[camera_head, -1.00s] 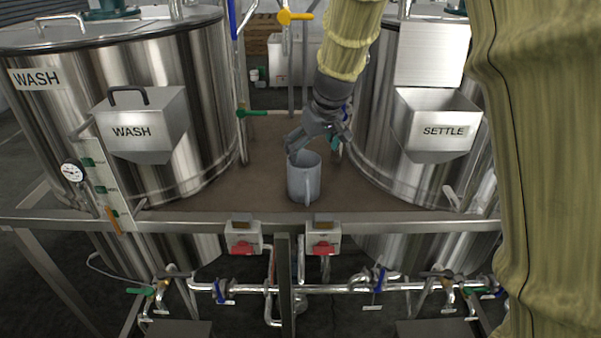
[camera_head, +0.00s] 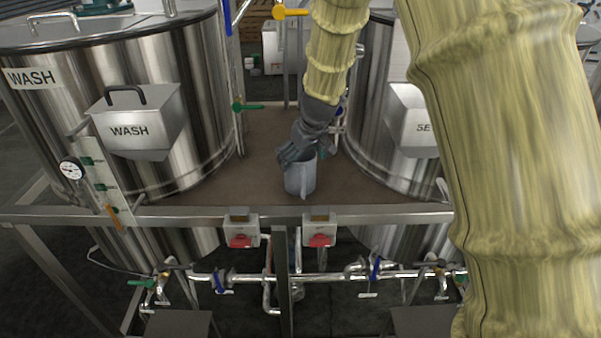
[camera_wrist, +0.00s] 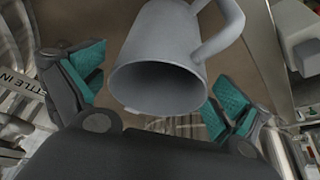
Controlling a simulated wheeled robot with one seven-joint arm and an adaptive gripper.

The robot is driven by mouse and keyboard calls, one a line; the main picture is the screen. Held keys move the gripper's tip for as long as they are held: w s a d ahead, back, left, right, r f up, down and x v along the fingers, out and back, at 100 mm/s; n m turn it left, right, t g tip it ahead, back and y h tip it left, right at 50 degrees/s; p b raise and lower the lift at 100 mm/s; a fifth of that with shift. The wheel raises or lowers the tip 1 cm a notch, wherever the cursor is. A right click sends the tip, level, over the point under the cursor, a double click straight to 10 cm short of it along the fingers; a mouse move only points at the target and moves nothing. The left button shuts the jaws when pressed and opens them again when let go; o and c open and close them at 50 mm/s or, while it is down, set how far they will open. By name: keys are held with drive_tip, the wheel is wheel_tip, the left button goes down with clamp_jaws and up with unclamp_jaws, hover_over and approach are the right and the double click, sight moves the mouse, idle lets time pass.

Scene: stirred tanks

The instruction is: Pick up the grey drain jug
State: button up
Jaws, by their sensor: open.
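The grey drain jug (camera_head: 301,178) stands upright on the brown platform (camera_head: 245,178) between the two tanks, near its front rail. Its handle faces the front. My gripper (camera_head: 297,154) is at the jug's top, coming down from behind. In the wrist view the jug (camera_wrist: 165,62) shows its open mouth toward the camera, with its handle (camera_wrist: 224,28) at upper right. My gripper's teal-padded fingers (camera_wrist: 152,88) are open, one on each side of the jug. A gap shows at the left finger; contact at the right finger cannot be told.
The WASH tank (camera_head: 185,85) stands left and the SETTLE tank (camera_head: 372,120) right, both close to the platform. A metal rail (camera_head: 180,216) runs along the front, with two red-switch boxes (camera_head: 240,232) (camera_head: 319,232). A green-handled valve (camera_head: 247,107) is behind left of the jug.

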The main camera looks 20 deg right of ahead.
drive_tip(key=shift+p+x, duration=0.5)
drive_tip(key=shift+x, duration=1)
drive_tip(key=shift+c, duration=0.4)
drive_tip(key=c, duration=1)
